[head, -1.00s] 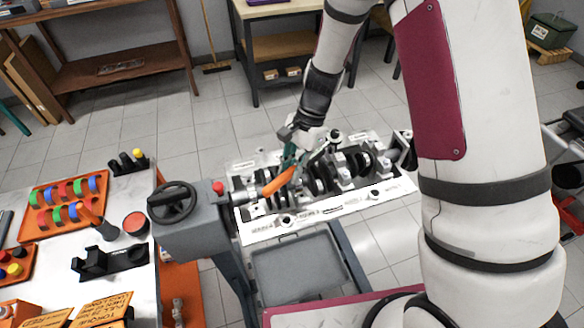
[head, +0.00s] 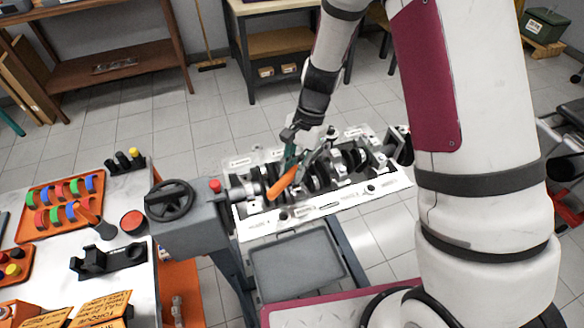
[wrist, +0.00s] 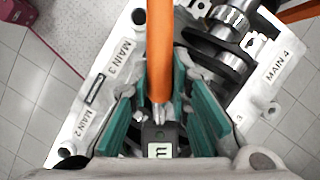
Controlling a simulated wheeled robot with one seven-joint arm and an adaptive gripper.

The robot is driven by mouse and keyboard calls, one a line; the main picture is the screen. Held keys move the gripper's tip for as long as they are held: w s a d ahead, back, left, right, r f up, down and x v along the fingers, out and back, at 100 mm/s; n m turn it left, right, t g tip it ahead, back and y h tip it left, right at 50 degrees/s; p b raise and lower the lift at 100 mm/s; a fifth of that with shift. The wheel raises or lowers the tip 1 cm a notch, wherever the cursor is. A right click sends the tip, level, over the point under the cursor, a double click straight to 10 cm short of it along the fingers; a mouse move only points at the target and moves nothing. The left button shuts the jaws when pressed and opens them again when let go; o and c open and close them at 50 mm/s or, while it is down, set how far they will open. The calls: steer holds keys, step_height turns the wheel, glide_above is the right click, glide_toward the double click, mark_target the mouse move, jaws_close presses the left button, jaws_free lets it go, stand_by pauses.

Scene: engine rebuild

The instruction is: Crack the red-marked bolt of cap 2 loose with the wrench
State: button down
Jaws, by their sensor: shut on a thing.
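The orange-handled wrench (head: 283,181) is held over the engine block (head: 335,205), its handle sloping down toward the block's near left edge. My gripper (head: 290,158) is shut on it with teal fingers. In the wrist view the wrench handle (wrist: 160,50) runs up between the fingers of my gripper (wrist: 165,95). Below the handle's metal end is a dark piece with a white sideways mark (wrist: 160,151), possibly a 3. The block face reads MAIN 2, MAIN 3 and MAIN 4. No red-marked bolt can be made out; cap 2 cannot be picked out, and the wrench's seating is hidden.
The grey stand with a black handwheel (head: 170,200) adjoins the block's left end. An empty grey tray (head: 297,262) lies in front of the block. At left, a bench (head: 140,200) carries an orange tray (head: 28,228) of coloured rings. Tiled floor is open behind the block.

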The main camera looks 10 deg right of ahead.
steer(key=shift+s+d, duration=0.15)
steer(key=shift+s+d+n, duration=0.45)
steer(key=shift+d+n, duration=0.05)
steer(key=shift+s+d, duration=0.15)
stand_by(0.6)
steer(key=shift+s+d+n+g+h+p, duration=0.35)
steer(key=shift+d+n, duration=0.15)
steer(key=shift+n, duration=0.1)
steer(key=shift+d, duration=0.1)
steer(key=shift+s+d+n, duration=0.4)
steer(key=shift+d+n, duration=0.2)
steer(key=shift+s+d+h, duration=0.1)
steer(key=shift+d+h, duration=0.05)
steer(key=shift+h, duration=0.1)
stand_by(0.4)
